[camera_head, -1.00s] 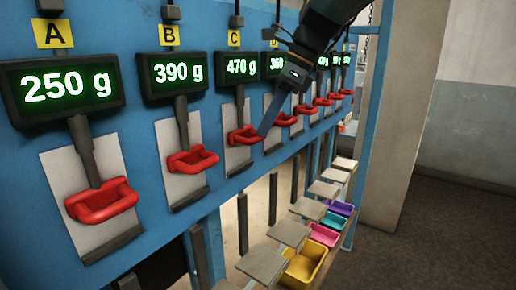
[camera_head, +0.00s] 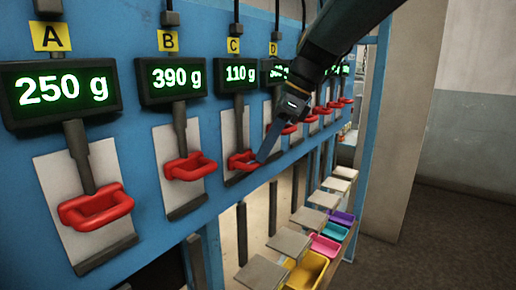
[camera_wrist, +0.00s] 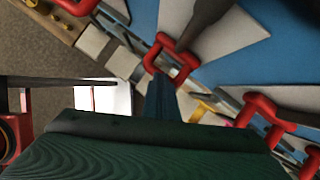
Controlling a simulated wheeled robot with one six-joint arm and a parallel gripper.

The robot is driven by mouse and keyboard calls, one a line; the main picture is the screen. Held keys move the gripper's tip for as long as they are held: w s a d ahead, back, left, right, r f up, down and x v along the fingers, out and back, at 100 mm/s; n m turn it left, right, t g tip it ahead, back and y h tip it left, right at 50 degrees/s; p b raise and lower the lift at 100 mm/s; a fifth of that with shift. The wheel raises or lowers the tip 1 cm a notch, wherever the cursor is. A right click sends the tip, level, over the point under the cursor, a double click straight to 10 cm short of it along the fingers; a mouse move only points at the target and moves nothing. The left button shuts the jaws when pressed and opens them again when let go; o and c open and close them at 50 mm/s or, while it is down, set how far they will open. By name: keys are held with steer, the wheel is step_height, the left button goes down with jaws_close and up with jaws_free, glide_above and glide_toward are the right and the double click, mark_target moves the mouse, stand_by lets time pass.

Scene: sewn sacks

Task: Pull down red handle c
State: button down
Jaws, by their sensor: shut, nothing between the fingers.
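Red handle c (camera_head: 243,161) hangs low on its white plate, under the yellow C sign (camera_head: 234,46) and a display (camera_head: 238,74) that reads 110 g. My gripper (camera_head: 262,157) is shut, its fingertips at the right side of this handle's loop. The wrist view shows my closed fingers (camera_wrist: 160,92) reaching to a red handle loop (camera_wrist: 186,63), apparently the same handle. Whether the fingertips press on the bar or sit inside the loop is hard to tell.
Red handle A (camera_head: 97,208) and red handle B (camera_head: 190,167) are on the left of the blue panel (camera_head: 135,150). More red handles run to the right behind my arm. Grey platforms (camera_head: 262,274) and coloured bins, one yellow (camera_head: 308,270), stand below.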

steer(key=d+p, duration=0.1)
steer(key=d, duration=0.1)
steer(key=d+r+p, duration=0.1)
steer(key=shift+s+p, duration=0.25)
steer(key=shift+p, duration=0.05)
steer(key=b+v, duration=0.2)
steer(key=v, duration=0.5)
steer(key=shift+r, duration=0.4)
stand_by(0.4)
steer(key=s+d+f+n+h+b, duration=0.1)
steer(key=s+f+n, duration=0.3)
steer(key=f, duration=0.8)
steer(key=s+d+f+n+h+b, duration=0.2)
steer(key=s+d+f+n+b, duration=0.1)
steer(key=f+n, duration=0.6)
steer(key=s+d+f+n+h+b, duration=0.2)
steer(key=s+d+f+n, duration=0.2)
steer(key=f, duration=1.3)
steer(key=s+n, duration=0.3)
steer(key=shift+d, duration=0.25)
